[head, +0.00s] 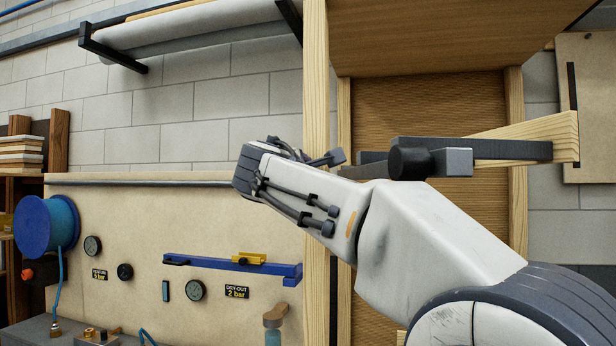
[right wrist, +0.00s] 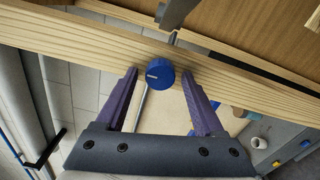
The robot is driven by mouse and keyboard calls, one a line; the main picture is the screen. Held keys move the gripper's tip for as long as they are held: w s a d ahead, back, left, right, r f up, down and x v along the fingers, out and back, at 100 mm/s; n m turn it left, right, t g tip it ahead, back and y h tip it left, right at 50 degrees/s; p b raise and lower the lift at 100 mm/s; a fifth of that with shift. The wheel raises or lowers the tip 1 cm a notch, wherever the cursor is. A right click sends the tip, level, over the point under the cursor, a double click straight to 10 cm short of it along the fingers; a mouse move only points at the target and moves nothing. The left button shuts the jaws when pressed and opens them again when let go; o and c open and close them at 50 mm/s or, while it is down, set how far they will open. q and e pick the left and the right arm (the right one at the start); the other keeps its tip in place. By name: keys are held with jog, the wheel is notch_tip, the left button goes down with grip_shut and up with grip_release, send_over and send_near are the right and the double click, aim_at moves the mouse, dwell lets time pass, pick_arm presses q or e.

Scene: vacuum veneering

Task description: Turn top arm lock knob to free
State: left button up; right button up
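A round blue knob (right wrist: 159,74) with a short white mark on its face sits on the edge of a pale wooden post (right wrist: 70,38) in the right wrist view. The white mark lies roughly crosswise in that picture. My right gripper (right wrist: 160,84) is open, with one dark purple finger on each side of the knob. Small gaps show between fingers and knob. In the head view my right arm reaches in from the right to the pale wooden post (head: 316,100); its wrist hides the knob and most of the gripper. My left gripper is not in view.
A dark bar with a round black end (head: 409,160) projects from the wooden frame, close above my right forearm. A panel (head: 130,230) with gauges, a blue rail (head: 235,265) and a blue hose reel (head: 45,225) stands at left. A rolled sheet (head: 190,28) hangs above.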

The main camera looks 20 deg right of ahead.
jog(key=shift+s, duration=0.1)
jog(key=b+v, duration=0.3)
jog(key=v, duration=0.7)
jog(key=shift+s+a, duration=0.1)
jog(key=s+a+f+g+y, duration=0.2)
jog(key=a+f, duration=0.1)
jog(key=f, duration=0.6)
jog(key=s+a+f+g+y+p, duration=0.1)
jog(key=a+f+g+y, duration=0.15)
jog(key=f, duration=0.75)
jog(key=s+a+f+g+y, duration=0.2)
jog(key=a+f+y, duration=0.1)
jog(key=f, duration=0.6)
jog(key=s+a+f+m+g+y, duration=0.1)
jog(key=s+f+m+g, duration=0.2)
jog(key=s+f, duration=0.7)
jog(key=s+a+f+m+g+y+p, duration=0.1)
jog(key=s+f+g, duration=0.4)
jog(key=s+f, duration=0.6)
jog(key=shift+s+a+f+m+y, duration=0.25)
jog(key=shift+s+a+m+y, duration=0.2)
jog(key=shift+s+m+y, duration=0.55)
